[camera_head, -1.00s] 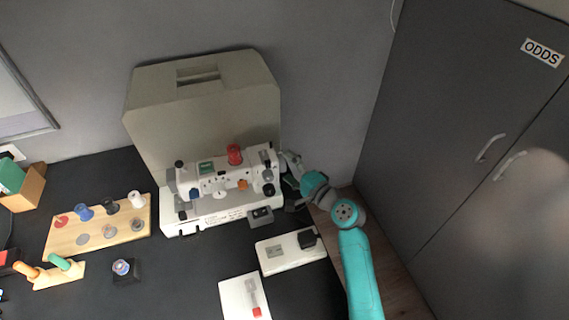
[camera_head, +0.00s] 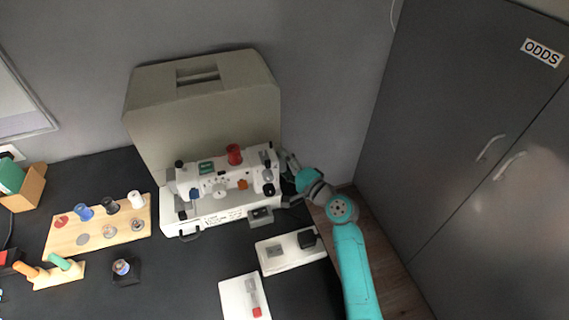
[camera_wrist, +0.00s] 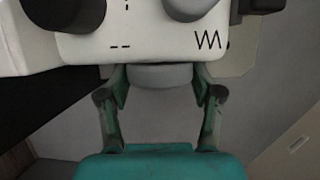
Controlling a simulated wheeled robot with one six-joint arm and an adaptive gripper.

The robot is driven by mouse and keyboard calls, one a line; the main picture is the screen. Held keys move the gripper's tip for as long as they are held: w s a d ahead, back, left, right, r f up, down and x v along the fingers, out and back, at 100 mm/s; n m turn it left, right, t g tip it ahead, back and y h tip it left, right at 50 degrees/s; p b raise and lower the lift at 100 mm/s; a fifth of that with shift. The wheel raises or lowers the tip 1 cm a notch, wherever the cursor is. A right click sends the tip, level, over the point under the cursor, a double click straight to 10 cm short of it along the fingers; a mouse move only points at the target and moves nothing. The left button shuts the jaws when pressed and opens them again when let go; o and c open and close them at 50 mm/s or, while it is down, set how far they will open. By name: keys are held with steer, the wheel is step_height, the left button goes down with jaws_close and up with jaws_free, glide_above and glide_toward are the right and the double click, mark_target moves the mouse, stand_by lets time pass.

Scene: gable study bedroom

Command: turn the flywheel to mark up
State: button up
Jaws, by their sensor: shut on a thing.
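The white sewing machine (camera_head: 215,190) stands on the dark table in front of its beige cover. Its flywheel is the grey disc (camera_wrist: 160,76) at the machine's end, seen nearly edge-on in the wrist view. My gripper (camera_wrist: 162,84) has one finger on each side of the disc and is shut on it. In the head view my gripper (camera_head: 287,165) is at the machine's right end and largely hides the flywheel. The mark on the flywheel does not show in either view, so I cannot tell which way it points.
A wooden spool board (camera_head: 70,240) lies to the left. A white pedal plate (camera_head: 275,262) and a white plate with a red-tipped lever (camera_head: 232,300) lie in front. A grey cabinet (camera_head: 450,130) stands at right. The beige cover (camera_head: 205,110) rises behind the machine.

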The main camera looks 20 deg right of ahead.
steer(key=shift+a+f+t, duration=0.1)
steer(key=shift+t, duration=0.2)
steer(key=shift+n+t+y, duration=0.3)
steer(key=shift+n+t, duration=0.1)
steer(key=shift+f+n+t, duration=0.1)
steer(key=shift+n+t, duration=0.2)
steer(key=shift+t, duration=0.3)
steer(key=o, duration=1.1)
steer(key=shift+o, duration=0.2)
